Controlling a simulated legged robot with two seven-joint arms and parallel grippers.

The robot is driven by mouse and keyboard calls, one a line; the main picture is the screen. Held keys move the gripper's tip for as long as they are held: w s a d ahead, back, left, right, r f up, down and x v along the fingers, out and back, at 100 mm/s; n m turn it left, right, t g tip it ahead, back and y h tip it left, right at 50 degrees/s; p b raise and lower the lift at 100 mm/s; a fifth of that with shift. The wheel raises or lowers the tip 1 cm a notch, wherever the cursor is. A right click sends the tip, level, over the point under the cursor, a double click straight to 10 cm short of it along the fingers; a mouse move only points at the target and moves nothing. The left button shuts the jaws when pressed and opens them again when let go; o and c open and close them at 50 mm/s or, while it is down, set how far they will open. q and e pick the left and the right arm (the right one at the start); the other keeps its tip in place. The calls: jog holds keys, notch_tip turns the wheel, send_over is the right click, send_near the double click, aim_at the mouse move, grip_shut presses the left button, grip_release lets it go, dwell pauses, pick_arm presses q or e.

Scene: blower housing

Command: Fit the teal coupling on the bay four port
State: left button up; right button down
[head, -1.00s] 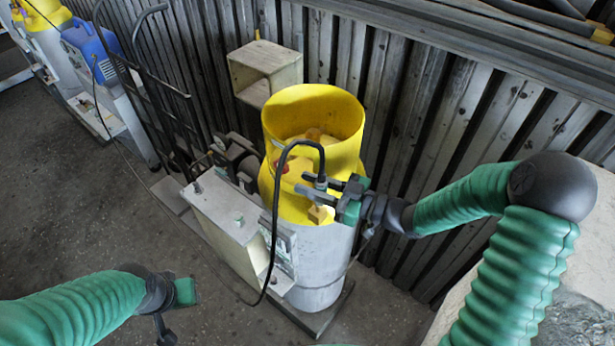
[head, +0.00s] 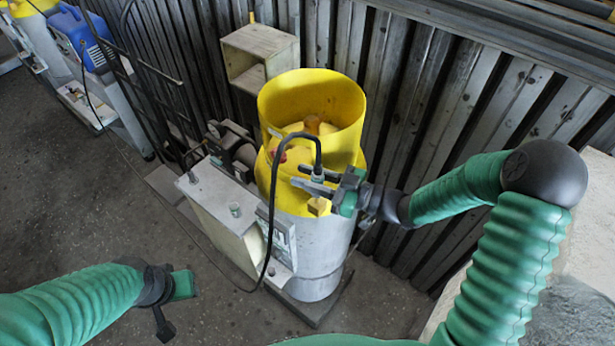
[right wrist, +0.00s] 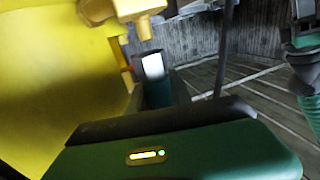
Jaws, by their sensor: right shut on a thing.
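My right gripper (head: 318,188) is shut on the end fitting of a black hose (head: 268,225), beside the yellow collar of a grey cylinder (head: 325,235). The hose arches over the fitting and hangs down past a pale box. No teal coupling stands out clearly; the fitting in the jaws looks grey and is partly hidden. A small yellow-tan valve block (head: 318,207) sits just below the jaws. A yellow fitting with a downward nozzle (right wrist: 125,12) shows in the right wrist view. My left gripper (head: 172,303) hangs at lower left, away from the cylinder; its jaw opening is unclear.
A pale box with a panel (head: 222,212) stands left of the cylinder. An open box (head: 258,55) is behind, against the corrugated wall (head: 410,100). A hand truck and a blue unit (head: 88,38) stand at far left.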

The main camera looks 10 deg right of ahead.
jog(key=shift+w+r, duration=0.1)
dwell(0.5)
dwell(0.3)
jog(key=shift+s+f, duration=0.25)
jog(key=shift+f, duration=0.05)
jog(key=shift+w+f+b, duration=0.1)
jog(key=shift+f+b, duration=0.35)
jog(key=shift+f+b, duration=0.6)
jog(key=shift+f, duration=0.2)
jog(key=c, duration=1.1)
grip_release()
